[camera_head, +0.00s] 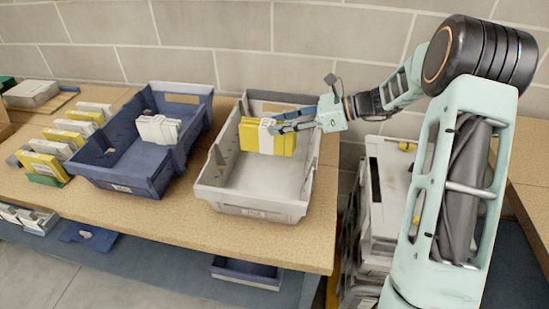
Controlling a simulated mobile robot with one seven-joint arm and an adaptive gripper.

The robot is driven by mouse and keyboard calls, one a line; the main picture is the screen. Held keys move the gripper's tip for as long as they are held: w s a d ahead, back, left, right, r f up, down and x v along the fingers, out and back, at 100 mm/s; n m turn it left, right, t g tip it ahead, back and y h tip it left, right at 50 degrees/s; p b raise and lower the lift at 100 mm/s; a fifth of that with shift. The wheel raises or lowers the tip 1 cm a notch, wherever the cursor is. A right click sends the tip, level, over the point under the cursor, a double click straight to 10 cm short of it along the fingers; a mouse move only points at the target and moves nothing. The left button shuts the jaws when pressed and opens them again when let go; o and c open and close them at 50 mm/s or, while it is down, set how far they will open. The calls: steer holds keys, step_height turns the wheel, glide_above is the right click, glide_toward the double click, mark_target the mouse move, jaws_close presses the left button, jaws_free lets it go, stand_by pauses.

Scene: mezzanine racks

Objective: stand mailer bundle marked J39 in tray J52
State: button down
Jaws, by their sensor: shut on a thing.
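My gripper (272,127) is shut on a yellow mailer bundle (284,142) with a white band, and reaches it from the right. The bundle is upright inside the pale grey tray (252,208), towards its back. Whether its bottom touches the tray floor, I cannot tell. The gripper covers part of its top, and whether all the yellow there is one bundle is unclear. A blue tray (115,178) stands to the left with a white bundle (158,129) upright in it. Both trays have small front labels, too small to read, so J39 and J52 cannot be confirmed.
Several yellow and white bundles (43,167) stand in a row left of the blue tray. The grey tray's front floor is bare. A wall (240,35) rises behind the wooden bench (285,240). Stacked grey cases (390,190) stand right of the bench, below my arm.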

mark_target(282, 144)
step_height(282, 144, down, 8)
steer(key=shift+r, duration=0.15)
stand_by(0.3)
steer(key=c, duration=1.4)
jaws_free()
steer(key=shift+f, duration=0.2)
steer(key=shift+r, duration=0.1)
steer(key=shift+d+r, duration=0.15)
steer(key=v, duration=1.1)
steer(key=shift+d+r, duration=0.2)
steer(key=shift+d, duration=0.1)
steer(key=shift+s, duration=0.15)
